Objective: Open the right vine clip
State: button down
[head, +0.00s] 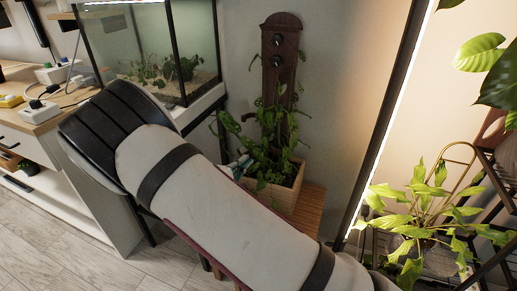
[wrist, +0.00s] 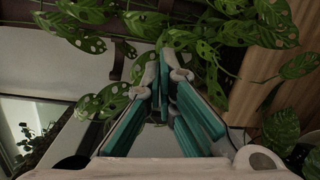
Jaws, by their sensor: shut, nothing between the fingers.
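A dark wooden board (head: 281,58) stands upright against the wall in the head view, with two dark round knobs (head: 278,40) near its top. A vine plant with holed leaves (head: 262,140) climbs its lower part from a wooden planter box (head: 283,195). I cannot make out a vine clip for certain in either view. My gripper (wrist: 172,72) shows teal and grey fingers in the wrist view. They are shut and empty, with their tips close to the vine leaves (wrist: 215,32). In the head view my arm hides most of the gripper, beside the plant's left side.
A glass tank (head: 150,45) stands at the left of the plant. A wooden stool (head: 309,208) bears the planter. A lit upright frame (head: 385,115) and another potted plant (head: 420,215) stand at the right. A white cabinet (head: 50,165) is at far left.

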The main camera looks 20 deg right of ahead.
jog(key=b+x, duration=0.2)
jog(key=x, duration=0.8)
jog(key=shift+b, duration=0.3)
